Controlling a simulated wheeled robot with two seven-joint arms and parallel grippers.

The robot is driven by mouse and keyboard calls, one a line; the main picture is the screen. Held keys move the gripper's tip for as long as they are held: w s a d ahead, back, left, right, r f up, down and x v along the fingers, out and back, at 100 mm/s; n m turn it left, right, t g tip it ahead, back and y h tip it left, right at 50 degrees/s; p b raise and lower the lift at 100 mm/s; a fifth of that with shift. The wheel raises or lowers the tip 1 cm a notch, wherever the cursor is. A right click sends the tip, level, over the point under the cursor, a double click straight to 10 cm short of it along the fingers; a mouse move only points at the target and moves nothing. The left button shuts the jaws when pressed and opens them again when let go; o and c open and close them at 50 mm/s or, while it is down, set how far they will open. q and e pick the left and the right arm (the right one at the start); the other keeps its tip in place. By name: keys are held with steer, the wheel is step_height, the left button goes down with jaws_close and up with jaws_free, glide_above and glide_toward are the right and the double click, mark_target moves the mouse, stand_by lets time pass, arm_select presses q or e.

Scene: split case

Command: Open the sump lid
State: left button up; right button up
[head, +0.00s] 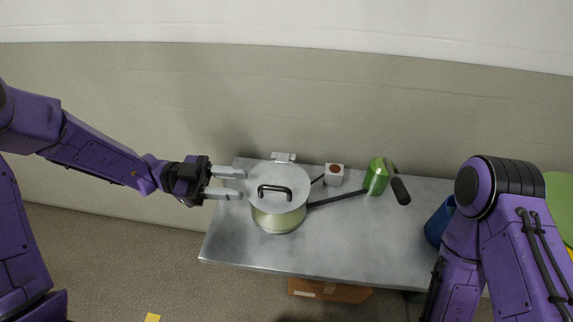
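A round pot-like vessel (277,219), pale yellow-green, stands on the left part of a grey metal table. A flat grey lid (263,180) with a black bar handle (275,190) covers it, and I take this as the sump lid. The lid is shut. A small light hinge-like bracket (284,157) shows at its back edge. My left gripper (233,183) is open, with its two fingers pointing right at the lid's left edge. I cannot tell whether they touch it. My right arm comes in at the right, and its gripper is not visible.
A dark rod-like handle (338,198) reaches right from the vessel. A white box with a brown spot (334,175), a green can (376,176) and a black-ended object (400,191) stand behind. A blue container (437,222) is at right. The table's (350,240) front middle is clear.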

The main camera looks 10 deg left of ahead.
mark_target(286, 190)
arm_select(q)
steer(key=d, duration=1)
steer(key=shift+d+r, duration=0.15)
steer(key=shift+d, duration=0.15)
steer(key=shift+s, duration=0.1)
jaws_close()
